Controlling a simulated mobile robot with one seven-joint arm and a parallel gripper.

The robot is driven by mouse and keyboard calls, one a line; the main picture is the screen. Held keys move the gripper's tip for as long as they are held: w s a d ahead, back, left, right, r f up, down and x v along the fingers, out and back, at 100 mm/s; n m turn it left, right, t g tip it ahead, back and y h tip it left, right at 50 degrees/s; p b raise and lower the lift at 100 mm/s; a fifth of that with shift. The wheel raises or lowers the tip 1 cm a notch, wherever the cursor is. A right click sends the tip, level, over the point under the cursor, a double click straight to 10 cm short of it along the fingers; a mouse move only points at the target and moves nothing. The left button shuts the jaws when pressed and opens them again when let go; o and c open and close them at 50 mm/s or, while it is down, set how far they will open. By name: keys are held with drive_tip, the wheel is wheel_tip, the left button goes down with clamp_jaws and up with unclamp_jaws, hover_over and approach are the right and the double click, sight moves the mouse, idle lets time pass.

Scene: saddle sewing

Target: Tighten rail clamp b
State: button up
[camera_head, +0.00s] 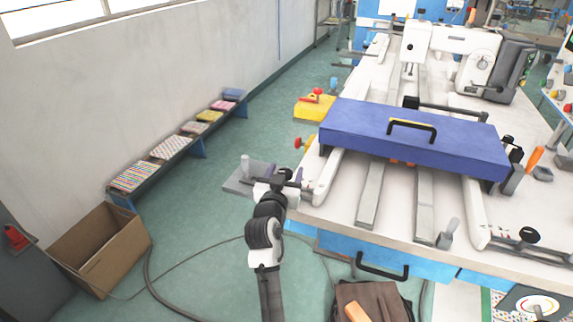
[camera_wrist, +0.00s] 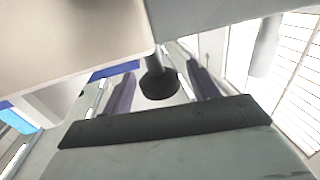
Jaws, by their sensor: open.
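My gripper (camera_head: 290,178) is at the left edge of the sewing table, by the near end of the left white rail. In the wrist view my gripper (camera_wrist: 160,75) is open, with one purple-grey finger on each side of a round black knob (camera_wrist: 158,84) on a grey stem. A gap shows between the knob and each finger. I take this knob to be part of a rail clamp; no label shows that it is clamp b. In the head view my gripper and wrist largely hide this spot. Another black knob (camera_head: 530,235) stands at the table's right front.
A blue cover with a black handle (camera_head: 460,155) lies across the rails. A grey plate (camera_head: 240,186) with an upright post is left of my gripper. A cardboard box (camera_head: 105,250) and a low bench of fabric swatches (camera_head: 172,148) stand at the left. Green floor is open between.

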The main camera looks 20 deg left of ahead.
drive_tip(key=shift+w+a, duration=0.1)
drive_tip(key=shift+w, duration=0.85)
drive_tip(key=c, duration=1)
drive_tip(key=shift+f+h+b, duration=0.25)
drive_tip(key=shift+h+b, duration=0.05)
drive_tip(key=shift+b, duration=0.45)
drive_tip(key=m+h+b, duration=0.1)
drive_tip(key=b, duration=0.1)
drive_tip(key=shift+h+b, duration=0.3)
drive_tip(key=shift+b, duration=0.1)
drive_tip(key=shift+m+h+b, duration=0.7)
drive_tip(key=shift+h+b, duration=0.1)
drive_tip(key=shift+b, duration=0.15)
drive_tip(key=shift+d+r+m+h+b, duration=0.25)
drive_tip(key=shift+m+h+b, duration=0.15)
drive_tip(key=shift+h, duration=0.2)
